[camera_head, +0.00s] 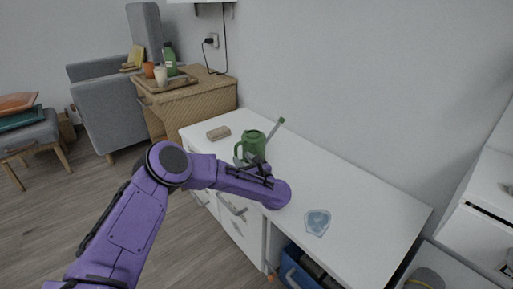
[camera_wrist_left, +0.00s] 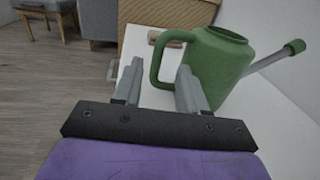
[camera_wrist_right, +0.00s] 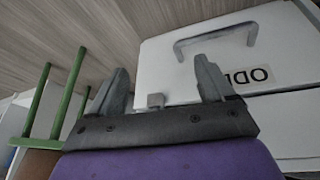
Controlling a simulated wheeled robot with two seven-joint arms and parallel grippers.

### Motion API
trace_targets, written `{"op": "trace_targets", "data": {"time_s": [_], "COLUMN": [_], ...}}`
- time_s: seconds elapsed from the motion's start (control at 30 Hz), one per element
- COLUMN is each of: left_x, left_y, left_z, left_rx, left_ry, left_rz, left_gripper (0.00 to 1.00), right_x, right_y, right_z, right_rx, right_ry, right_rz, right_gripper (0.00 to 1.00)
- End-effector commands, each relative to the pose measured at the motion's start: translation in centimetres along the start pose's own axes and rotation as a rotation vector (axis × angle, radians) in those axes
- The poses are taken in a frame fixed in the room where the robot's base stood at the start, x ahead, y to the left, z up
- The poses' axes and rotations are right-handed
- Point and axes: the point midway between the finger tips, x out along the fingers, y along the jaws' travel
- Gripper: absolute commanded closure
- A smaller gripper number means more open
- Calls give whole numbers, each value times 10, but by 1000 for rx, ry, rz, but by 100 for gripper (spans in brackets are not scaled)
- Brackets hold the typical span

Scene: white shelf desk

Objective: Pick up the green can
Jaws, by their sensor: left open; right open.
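The green can is a watering can (camera_head: 253,145) with a loop handle on the left and a long spout to the right. It stands upright on the white desk top (camera_head: 340,185). In the left wrist view the can (camera_wrist_left: 222,62) is close, its handle just beyond my fingers. My left gripper (camera_wrist_left: 158,82) is open, its fingers pointing at the handle, which shows between and beyond the tips; I cannot tell whether they touch. In the head view my left arm covers part of the can's near side. My right gripper (camera_wrist_right: 165,80) is open and empty, facing a white drawer front (camera_wrist_right: 215,70).
A brown block (camera_head: 218,133) lies left of the can. A pale blue shield-shaped dish (camera_head: 317,222) lies to the right. A wicker cabinet (camera_head: 185,105) with a tray and bottle stands behind left. Green chair-like legs (camera_wrist_right: 60,105) show in the right wrist view.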

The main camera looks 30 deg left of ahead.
Motion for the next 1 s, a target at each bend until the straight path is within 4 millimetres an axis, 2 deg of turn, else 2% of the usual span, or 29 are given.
{"op": "trace_targets", "data": {"time_s": [0.2, 0.33, 0.6, 0.73, 1.0], "left_x": [34, 52, 56, 56, 56], "left_y": [4, 3, 1, 1, 0], "left_z": [-8, -6, -3, -3, -2], "left_rx": [0, 0, 2, 2, -1], "left_ry": [0, -1, 0, 0, -2], "left_rz": [4, 0, -5, -5, -5], "left_gripper": [58, 58, 58, 100, 100], "right_x": [16, 20, 19, 19, 19], "right_y": [-2, -2, -2, -2, -2], "right_z": [8, 10, 10, 10, 10], "right_rx": [2, 2, 3, 3, 2], "right_ry": [-2, -4, -4, -4, -4], "right_rz": [-1, -1, -1, -1, -1], "right_gripper": [18, 18, 18, 18, 18]}}
